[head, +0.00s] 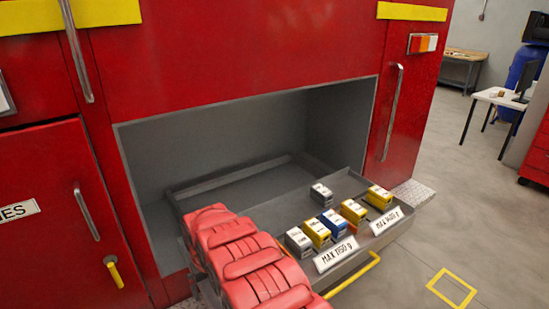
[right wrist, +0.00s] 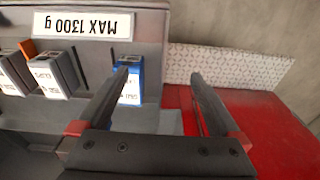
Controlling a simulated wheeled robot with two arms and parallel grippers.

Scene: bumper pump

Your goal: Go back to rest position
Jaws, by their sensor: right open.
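My right gripper (right wrist: 161,74) is open in the right wrist view, with two dark fingers on red bases. Nothing is held between the fingers. The left finger overlaps a blue box (right wrist: 131,88) in the picture; I cannot tell whether they touch. I cannot make out either gripper in the head view. My left gripper is in neither view. In the head view a pulled-out grey tray (head: 270,216) carries several small boxes, among them a blue one (head: 333,222) and a yellow one (head: 379,197).
The tray comes out of an open compartment (head: 230,135) in a red vehicle body. A white table (head: 500,97) stands far right.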

